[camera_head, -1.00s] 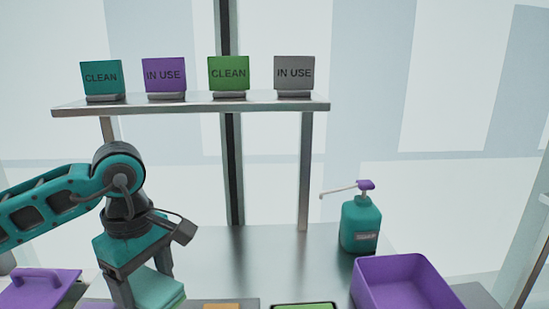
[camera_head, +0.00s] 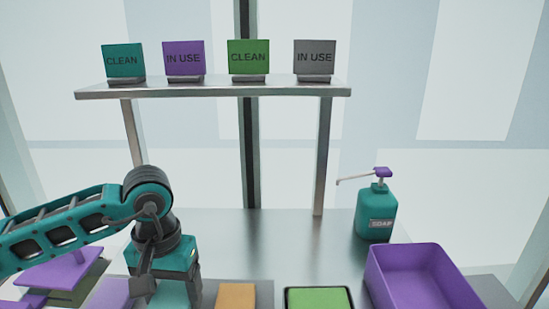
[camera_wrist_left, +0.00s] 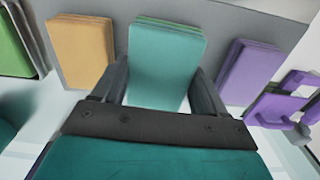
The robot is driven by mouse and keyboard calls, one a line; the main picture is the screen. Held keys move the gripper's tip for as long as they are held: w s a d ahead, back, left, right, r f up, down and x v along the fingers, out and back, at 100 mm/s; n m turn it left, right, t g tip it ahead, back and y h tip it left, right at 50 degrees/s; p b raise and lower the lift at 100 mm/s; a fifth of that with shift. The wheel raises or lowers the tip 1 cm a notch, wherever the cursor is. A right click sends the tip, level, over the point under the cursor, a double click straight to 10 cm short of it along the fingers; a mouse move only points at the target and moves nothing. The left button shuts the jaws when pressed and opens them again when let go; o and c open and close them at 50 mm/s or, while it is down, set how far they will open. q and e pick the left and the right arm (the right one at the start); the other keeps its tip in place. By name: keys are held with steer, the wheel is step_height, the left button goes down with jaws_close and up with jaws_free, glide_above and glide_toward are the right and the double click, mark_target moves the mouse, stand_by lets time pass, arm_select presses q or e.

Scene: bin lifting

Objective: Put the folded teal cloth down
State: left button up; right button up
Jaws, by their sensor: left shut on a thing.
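The folded teal cloth (camera_head: 172,296) is at the bottom edge of the head view, partly hidden by my gripper. In the left wrist view the cloth (camera_wrist_left: 166,55) lies flat between the two fingers. My left gripper (camera_wrist_left: 160,92) is shut on it and points down; it also shows in the head view (camera_head: 172,290). The cloth is over or on a grey surface (camera_wrist_left: 225,25), between an orange cloth (camera_wrist_left: 80,48) and a purple cloth (camera_wrist_left: 250,72). I cannot tell whether it touches the surface. My right gripper is not in view.
A green item (camera_head: 318,298) in a dark tray and a purple bin (camera_head: 420,285) stand to the right. A teal soap bottle (camera_head: 376,212) is behind them. A shelf (camera_head: 215,90) with several signs spans the back.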

arm_select(q)
steer(key=shift+w+r, duration=0.15)
steer(key=shift+r, duration=0.2)
steer(key=r+n, duration=0.1)
steer(key=r, duration=0.1)
steer(key=w+r+n, duration=0.1)
steer(key=r+n, duration=0.1)
steer(key=r+n+b, duration=0.1)
steer(key=r, duration=0.1)
steer(key=shift+w+a+r, duration=0.2)
steer(key=shift+a+r, duration=0.1)
steer(key=shift+a, duration=0.1)
step_height(320, 180, up, 8)
steer(key=n, duration=0.5)
steer(key=b, duration=0.3)
glide_toward(164, 288)
steer(key=shift+n+t+h, duration=0.3)
step_height(164, 288, down, 7)
steer(key=shift+f, duration=0.2)
step_height(164, 288, down, 5)
steer(key=shift+f, duration=0.15)
steer(key=shift+w+f, duration=0.1)
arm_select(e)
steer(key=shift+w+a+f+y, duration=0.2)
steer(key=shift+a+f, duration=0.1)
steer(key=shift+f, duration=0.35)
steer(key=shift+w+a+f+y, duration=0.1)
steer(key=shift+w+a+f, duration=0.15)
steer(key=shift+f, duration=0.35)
